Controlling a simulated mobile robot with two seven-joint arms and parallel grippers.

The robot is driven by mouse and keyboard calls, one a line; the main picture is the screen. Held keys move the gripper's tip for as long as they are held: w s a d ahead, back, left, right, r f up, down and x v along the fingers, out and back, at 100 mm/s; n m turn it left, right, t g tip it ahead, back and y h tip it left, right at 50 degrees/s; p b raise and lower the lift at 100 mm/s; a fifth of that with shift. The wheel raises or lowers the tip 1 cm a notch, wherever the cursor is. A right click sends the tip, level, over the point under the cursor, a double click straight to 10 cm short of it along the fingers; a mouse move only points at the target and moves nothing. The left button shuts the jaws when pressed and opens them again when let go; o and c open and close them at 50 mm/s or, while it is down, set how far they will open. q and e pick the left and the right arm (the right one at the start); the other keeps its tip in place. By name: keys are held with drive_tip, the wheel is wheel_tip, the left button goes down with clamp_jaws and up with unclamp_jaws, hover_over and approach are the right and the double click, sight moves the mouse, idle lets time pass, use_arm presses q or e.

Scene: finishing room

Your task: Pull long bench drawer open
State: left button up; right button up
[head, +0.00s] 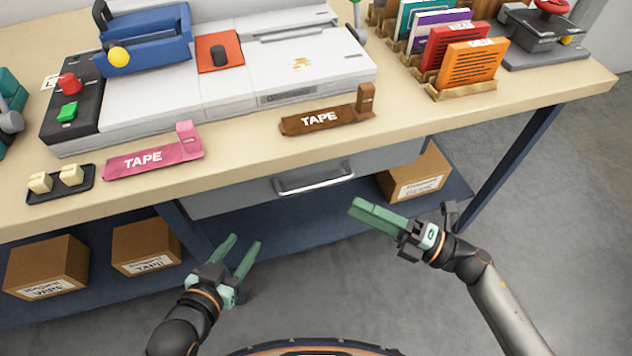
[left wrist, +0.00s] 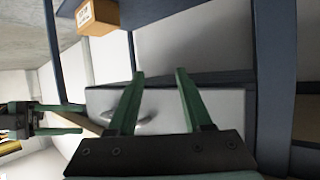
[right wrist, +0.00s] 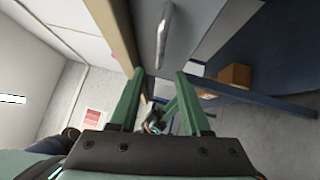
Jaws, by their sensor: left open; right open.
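The long bench drawer (head: 235,198) is a grey front under the wooden bench top, with a silver bar handle (head: 314,178). It looks shut. In the right wrist view the handle (right wrist: 164,35) is ahead of the fingers, apart from them. In the left wrist view the drawer front (left wrist: 170,105) and part of the handle show behind the fingers. My left gripper (head: 243,248) is open and empty, below and left of the handle. My right gripper (head: 378,217) is open and empty, right of and below the handle, touching nothing.
On the bench top (head: 240,150) lie a pink tape holder (head: 152,158) and a brown tape holder (head: 328,117) near the front edge, with a white machine (head: 170,95) behind. Cardboard boxes (head: 147,247) sit on the lower shelf. A blue leg (head: 513,165) stands at right.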

sight(315, 185)
drive_tip(key=x, duration=1)
drive_tip(key=shift+w+a, duration=0.2)
clamp_jaws()
idle(1.0)
